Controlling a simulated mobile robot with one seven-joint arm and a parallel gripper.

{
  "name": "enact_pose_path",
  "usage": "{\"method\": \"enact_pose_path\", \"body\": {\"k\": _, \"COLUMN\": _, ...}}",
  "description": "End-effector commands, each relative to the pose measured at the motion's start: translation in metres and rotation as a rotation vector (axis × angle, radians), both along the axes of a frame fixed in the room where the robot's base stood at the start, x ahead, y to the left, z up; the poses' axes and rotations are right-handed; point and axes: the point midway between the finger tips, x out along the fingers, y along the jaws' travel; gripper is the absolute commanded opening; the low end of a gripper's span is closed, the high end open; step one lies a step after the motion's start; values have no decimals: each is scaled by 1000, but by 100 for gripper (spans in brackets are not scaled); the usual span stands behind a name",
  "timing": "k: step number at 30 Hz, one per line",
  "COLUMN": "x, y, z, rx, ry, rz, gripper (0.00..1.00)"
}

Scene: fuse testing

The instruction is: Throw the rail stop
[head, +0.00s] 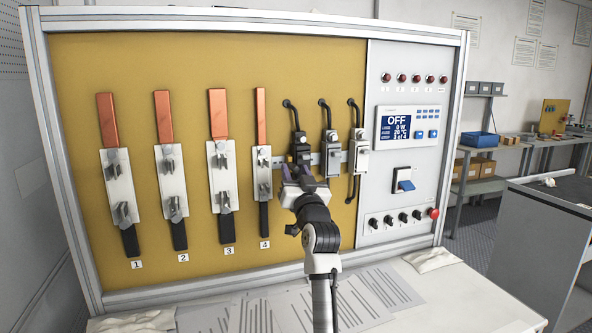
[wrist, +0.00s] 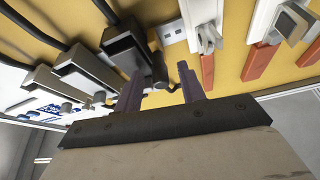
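My gripper (head: 298,178) is in front of the panel, at the left end of the row of rail-mounted devices. In the wrist view its two purple fingers (wrist: 160,88) stand apart, with nothing clamped between them. I cannot tell whether a finger touches the lever. In the head view my gripper hides this spot.
The metal rail (head: 279,160) runs behind the devices, with black cables above them. Switch 4 (head: 262,175) with its orange handle is close on the left. A grey control panel (head: 405,190) with a display reading OFF is on the right. Papers (head: 260,312) lie on the bench below.

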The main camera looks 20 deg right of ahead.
Motion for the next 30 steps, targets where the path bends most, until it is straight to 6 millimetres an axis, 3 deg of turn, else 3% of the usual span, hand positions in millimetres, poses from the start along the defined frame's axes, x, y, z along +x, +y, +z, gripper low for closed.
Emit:
{"method": "enact_pose_path", "body": {"k": 9, "x": 2, "y": 0, "z": 1, "rx": -1, "ry": -1, "rz": -1, "gripper": 38}}
{"method": "enact_pose_path", "body": {"k": 18, "x": 2, "y": 0, "z": 1, "rx": -1, "ry": 0, "rz": 0, "gripper": 0}}
{"method": "enact_pose_path", "body": {"k": 25, "x": 2, "y": 1, "z": 1, "rx": 0, "ry": 0, "rz": 1, "gripper": 0}}
{"method": "enact_pose_path", "body": {"k": 30, "x": 2, "y": 26, "z": 2, "rx": -1, "ry": 0, "rz": 6, "gripper": 0}}
